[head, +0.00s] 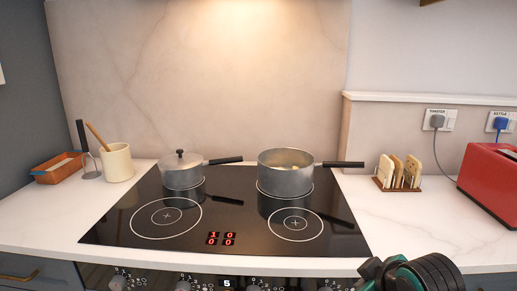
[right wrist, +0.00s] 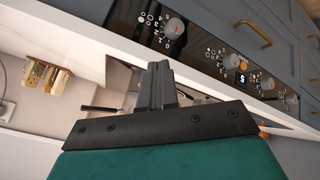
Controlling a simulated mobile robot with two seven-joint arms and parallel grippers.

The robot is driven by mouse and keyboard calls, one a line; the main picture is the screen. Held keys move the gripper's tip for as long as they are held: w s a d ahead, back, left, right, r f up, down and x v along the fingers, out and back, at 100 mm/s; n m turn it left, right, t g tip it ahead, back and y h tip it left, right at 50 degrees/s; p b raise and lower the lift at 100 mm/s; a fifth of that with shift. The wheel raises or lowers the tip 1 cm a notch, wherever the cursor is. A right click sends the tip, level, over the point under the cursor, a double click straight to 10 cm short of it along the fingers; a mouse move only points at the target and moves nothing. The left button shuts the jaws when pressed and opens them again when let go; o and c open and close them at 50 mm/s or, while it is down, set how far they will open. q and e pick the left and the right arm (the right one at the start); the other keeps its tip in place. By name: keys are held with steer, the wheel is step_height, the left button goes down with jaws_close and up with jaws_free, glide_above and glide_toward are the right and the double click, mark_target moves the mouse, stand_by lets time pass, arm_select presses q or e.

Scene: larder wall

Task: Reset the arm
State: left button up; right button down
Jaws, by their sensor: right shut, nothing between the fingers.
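My right gripper (right wrist: 160,84) shows in the right wrist view with its two dark fingers together and nothing between them. It is in front of the cooker's edge, near the hob and the knob panel. In the head view only part of my right arm, green and black, shows at the bottom right; the fingers are not seen there. My left gripper is in neither view.
A lidded pan (head: 182,173) and an open pot (head: 286,175) with pale food stand on the black hob (head: 225,225). A toast rack (head: 398,174) and red toaster (head: 488,178) are at right. A utensil jar (head: 117,164) and terracotta tray (head: 58,169) are at left. Knobs (right wrist: 174,29) line the front.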

steer(key=s+f+m+g, duration=0.25)
steer(key=s+f, duration=0.35)
steer(key=s, duration=0.5)
steer(key=s+f+m+g, duration=0.25)
steer(key=s+f, duration=0.45)
steer(key=s, duration=0.4)
steer(key=w+a+f+t+y, duration=0.1)
steer(key=w+a+f+t, duration=0.1)
steer(key=w+f+t, duration=0.5)
steer(key=shift+w+f+t+y, duration=0.2)
steer(key=shift+f+t+y, duration=0.15)
steer(key=shift+f, duration=0.2)
steer(key=shift+a, duration=0.1)
